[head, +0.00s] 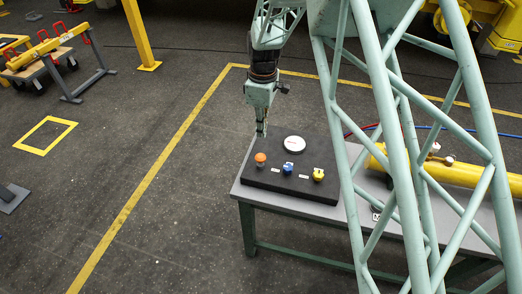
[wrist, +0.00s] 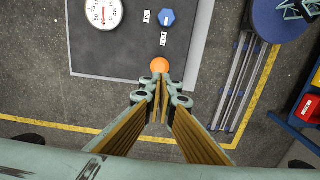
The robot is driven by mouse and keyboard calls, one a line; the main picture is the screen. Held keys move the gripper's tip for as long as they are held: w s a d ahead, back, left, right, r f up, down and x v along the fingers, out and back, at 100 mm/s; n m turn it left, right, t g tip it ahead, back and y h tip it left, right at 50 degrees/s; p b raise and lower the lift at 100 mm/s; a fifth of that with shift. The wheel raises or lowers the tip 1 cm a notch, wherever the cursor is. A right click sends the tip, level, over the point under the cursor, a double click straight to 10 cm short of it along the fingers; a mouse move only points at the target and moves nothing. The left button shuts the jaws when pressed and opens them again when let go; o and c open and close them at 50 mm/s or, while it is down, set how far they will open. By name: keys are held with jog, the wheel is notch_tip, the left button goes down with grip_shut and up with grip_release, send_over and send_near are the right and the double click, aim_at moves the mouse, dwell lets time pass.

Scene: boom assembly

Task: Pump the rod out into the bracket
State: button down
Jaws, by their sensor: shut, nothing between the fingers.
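My gripper (head: 261,131) is shut and empty, pointing down just above or at the orange knob (head: 260,159) on the black control panel (head: 262,181). In the wrist view the fingertips (wrist: 162,88) lie close to the orange knob (wrist: 160,65); I cannot tell whether they touch it. A blue knob (head: 288,168), a yellow knob (head: 318,175) and a white round gauge (head: 294,143) sit on the same panel. A yellow cylinder (head: 465,174) lies on the bench to the right, partly behind green lattice. I cannot make out the rod or the bracket.
The grey bench (head: 300,202) carries the panel and cylinder. A green lattice truss (head: 400,130) crosses the right side of the head view. Red and blue hoses run behind the panel. A trolley with a yellow part (head: 38,53) stands far left.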

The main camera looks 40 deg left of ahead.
aim_at(261, 155)
jog(key=shift+w+a+b, duration=0.1)
jog(key=shift+b, duration=0.6)
jog(key=r+b, duration=0.1)
jog(key=b, duration=0.2)
jog(key=r+b, duration=0.1)
jog(key=b, duration=0.2)
jog(key=shift+w+a, duration=0.15)
jog(key=shift+a, duration=0.05)
jog(key=shift+r, duration=0.2)
jog(key=shift+f, duration=0.15)
jog(key=shift+f+b, duration=0.5)
jog(key=shift+f, duration=6.35)
jog(key=shift+f, duration=0.15)
